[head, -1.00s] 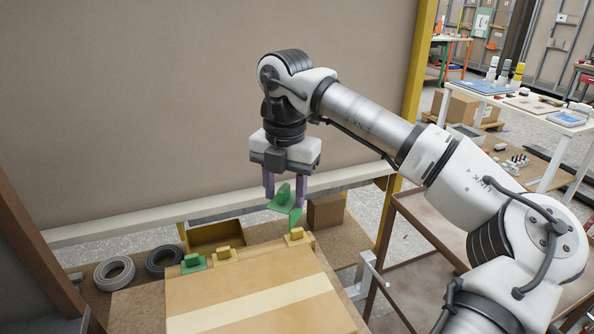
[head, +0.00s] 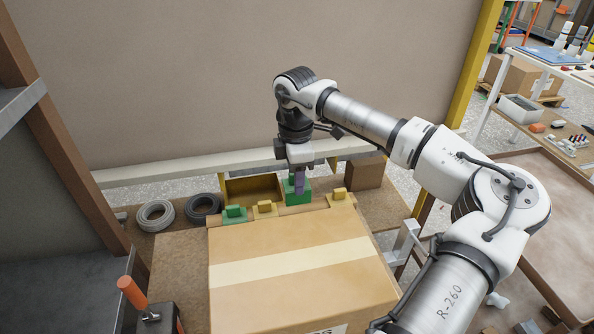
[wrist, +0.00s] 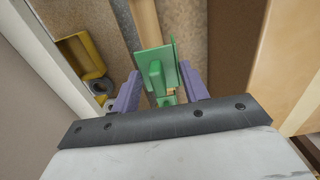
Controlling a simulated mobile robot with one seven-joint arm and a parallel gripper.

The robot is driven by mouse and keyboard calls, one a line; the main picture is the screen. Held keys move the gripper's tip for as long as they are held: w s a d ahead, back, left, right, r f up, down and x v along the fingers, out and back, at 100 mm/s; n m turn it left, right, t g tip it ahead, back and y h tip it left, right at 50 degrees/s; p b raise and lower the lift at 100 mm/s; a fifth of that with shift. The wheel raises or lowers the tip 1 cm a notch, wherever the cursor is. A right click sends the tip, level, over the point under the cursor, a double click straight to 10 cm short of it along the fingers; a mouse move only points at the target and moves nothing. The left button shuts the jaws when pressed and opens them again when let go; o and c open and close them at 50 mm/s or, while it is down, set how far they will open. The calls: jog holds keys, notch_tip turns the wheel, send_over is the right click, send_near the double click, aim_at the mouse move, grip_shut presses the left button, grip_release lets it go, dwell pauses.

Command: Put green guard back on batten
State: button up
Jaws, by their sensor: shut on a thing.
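My gripper (head: 298,190) is shut on the green guard (head: 295,193), a flat plate with an upright flange and a raised block. In the wrist view, the guard (wrist: 158,70) sits between the purple fingers (wrist: 158,85). A pale wooden strip (wrist: 145,22), perhaps the batten, runs toward it from the top of the picture. Whether the guard touches a batten cannot be told; its underside is hidden. Another green guard (head: 234,213) stands at the carton's far left corner.
The large taped carton (head: 300,275) fills the front. A yellow bin (head: 250,188), two hose coils (head: 155,214) and a small brown box (head: 367,174) lie behind. An orange-handled tool (head: 132,294) is at front left.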

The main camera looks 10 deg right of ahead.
aim_at(295, 208)
jog(key=shift+w+f+b, duration=0.2)
jog(key=shift+f+b, duration=1.35)
jog(key=shift+f, duration=2.5)
jog(key=shift+w+f+b, duration=0.1)
jog(key=shift+w+b, duration=0.15)
jog(key=shift+b, duration=0.05)
jog(key=o, duration=1)
jog(key=shift+o, duration=0.2)
